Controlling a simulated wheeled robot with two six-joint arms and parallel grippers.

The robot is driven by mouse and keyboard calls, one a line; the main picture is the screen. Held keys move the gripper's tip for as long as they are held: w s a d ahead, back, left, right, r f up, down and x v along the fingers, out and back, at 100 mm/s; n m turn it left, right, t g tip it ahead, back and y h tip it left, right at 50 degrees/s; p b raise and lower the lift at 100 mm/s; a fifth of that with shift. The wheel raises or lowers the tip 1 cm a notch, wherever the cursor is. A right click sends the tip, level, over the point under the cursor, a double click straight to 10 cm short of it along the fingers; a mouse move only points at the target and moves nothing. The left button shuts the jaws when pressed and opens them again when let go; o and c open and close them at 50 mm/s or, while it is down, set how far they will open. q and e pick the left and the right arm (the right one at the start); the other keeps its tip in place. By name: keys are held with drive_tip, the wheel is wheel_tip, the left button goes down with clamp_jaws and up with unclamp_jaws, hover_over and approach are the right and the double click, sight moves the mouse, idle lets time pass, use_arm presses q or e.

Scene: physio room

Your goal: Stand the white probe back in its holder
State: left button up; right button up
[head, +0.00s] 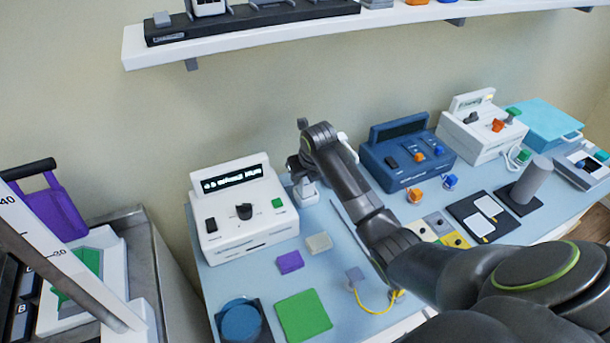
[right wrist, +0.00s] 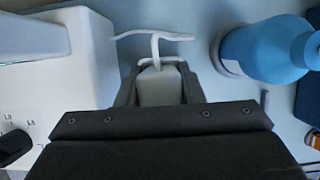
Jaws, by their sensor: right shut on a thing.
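My right arm reaches over the blue table to the gap between the white device and the dark blue device. My right gripper (head: 299,168) points down there and is shut on a pale piece, which I take for the white probe (right wrist: 160,86). In the right wrist view the piece sits between the dark fingers (right wrist: 158,92), with a thin white curved part at its far end. In the head view a white piece (head: 306,192) shows just below the fingers, at table height. I cannot tell where probe ends and holder begins. My left gripper is out of view.
The white device (head: 240,212) stands close left of the gripper. The dark blue device (head: 405,158) stands to the right. A blue bottle (right wrist: 262,52) is near the fingers in the right wrist view. A shelf (head: 260,32) hangs above. Pads and a yellow cable (head: 372,308) lie in front.

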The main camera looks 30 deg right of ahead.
drive_tip(key=shift+f, duration=0.4)
idle(0.3)
drive_tip(key=o, duration=1.1)
drive_tip(key=shift+c, duration=0.2)
drive_tip(key=shift+o, duration=0.4)
drive_tip(key=o, duration=0.4)
drive_tip(key=shift+r, duration=0.1)
drive_tip(key=shift+r+p, duration=3.4)
drive_tip(key=shift+p, duration=0.25)
